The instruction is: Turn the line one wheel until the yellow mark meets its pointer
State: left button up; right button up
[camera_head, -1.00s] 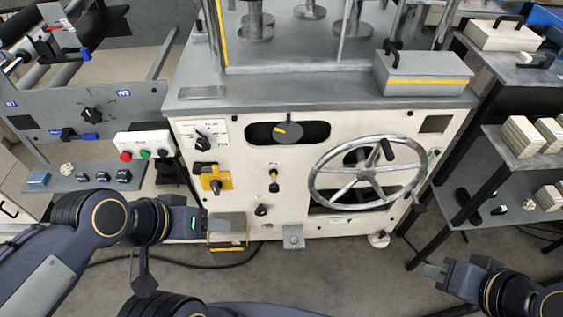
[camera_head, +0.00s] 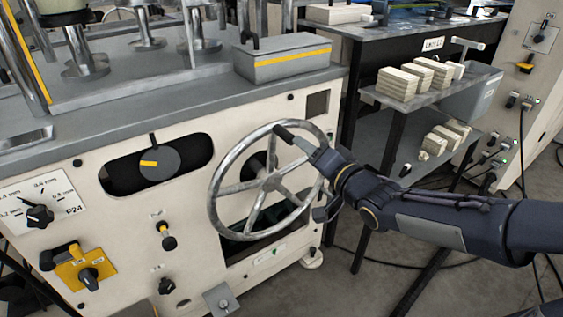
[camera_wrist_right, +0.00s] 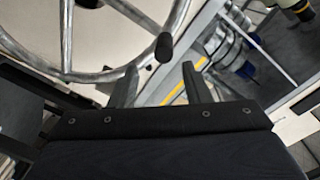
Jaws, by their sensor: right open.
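The spoked metal handwheel (camera_head: 272,181) is on the front of the cream machine in the head view. Its black crank knob (camera_head: 284,132) sits at the top of the rim. The yellow mark (camera_head: 148,163) is on a dark round dial (camera_head: 166,161) in a black slot, on the dial's left side. A thin dark pointer (camera_head: 153,140) stands above the dial; the mark is below and slightly left of it. My right gripper (camera_head: 318,153) is by the rim's upper right. In the wrist view its fingers (camera_wrist_right: 157,83) are apart, with the knob (camera_wrist_right: 164,47) beyond their tips. My left gripper is out of view.
A grey box with a yellow stripe (camera_head: 284,57) sits on the machine top. Yellow switch (camera_head: 86,275) and small knobs are on the panel left of the wheel. A dark table and shelf (camera_head: 408,98) with pale blocks stand to the right.

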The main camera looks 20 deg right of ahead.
aim_at(285, 135)
jog(key=shift+y, duration=0.4)
jog(key=b+x, duration=0.1)
jog(key=x, duration=0.7)
jog(key=shift+w+a, duration=0.2)
jog(key=shift+a, duration=0.1)
grip_shut()
